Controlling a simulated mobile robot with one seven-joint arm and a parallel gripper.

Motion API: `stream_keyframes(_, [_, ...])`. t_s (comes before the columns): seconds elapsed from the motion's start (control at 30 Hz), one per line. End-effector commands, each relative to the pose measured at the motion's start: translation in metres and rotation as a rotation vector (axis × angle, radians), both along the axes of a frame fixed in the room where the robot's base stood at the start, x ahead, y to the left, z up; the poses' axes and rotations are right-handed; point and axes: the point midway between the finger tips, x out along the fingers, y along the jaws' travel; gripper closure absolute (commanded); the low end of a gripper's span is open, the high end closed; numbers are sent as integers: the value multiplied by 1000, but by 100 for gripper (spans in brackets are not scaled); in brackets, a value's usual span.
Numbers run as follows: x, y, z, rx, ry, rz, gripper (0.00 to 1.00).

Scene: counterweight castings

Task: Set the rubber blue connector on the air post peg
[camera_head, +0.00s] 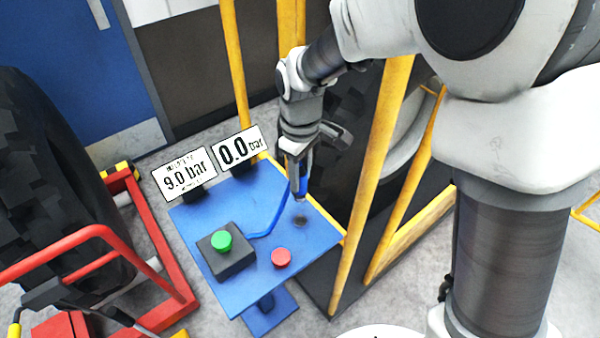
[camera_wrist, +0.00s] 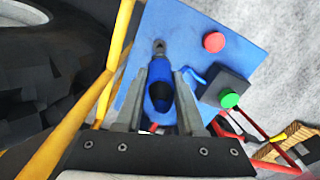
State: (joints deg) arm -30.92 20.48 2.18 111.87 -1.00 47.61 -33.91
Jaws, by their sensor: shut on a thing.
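My gripper (camera_head: 298,180) is shut on the blue connector (camera_wrist: 161,72) above the far right part of the blue tabletop (camera_head: 235,280). The connector hangs roughly upright between the fingers, and its blue side shows in the head view (camera_head: 303,186). In the wrist view its grey metal tip (camera_wrist: 159,46) points away from the palm. A blue hose (camera_head: 272,225) runs from the gripper area down to the tabletop by the black box. A small dark round spot (camera_head: 300,221) lies on the tabletop just below the connector. I cannot make out the air post peg clearly.
A black box with a green button (camera_head: 221,240) and a red button (camera_head: 281,257) are on the tabletop. Two displays read 9.0 bar (camera_head: 185,174) and 0.0 bar (camera_head: 240,148). A yellow frame (camera_head: 365,190) with a tyre stands close right; a red frame (camera_head: 160,245) is left.

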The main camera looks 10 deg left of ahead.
Motion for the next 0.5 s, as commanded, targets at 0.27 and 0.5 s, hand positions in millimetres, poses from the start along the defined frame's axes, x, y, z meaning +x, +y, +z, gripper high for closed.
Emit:
stream_keyframes(0.27, [0,0,-26,-1,0,0,100])
stream_keyframes(0.5, [0,0,-48,-1,1,1,100])
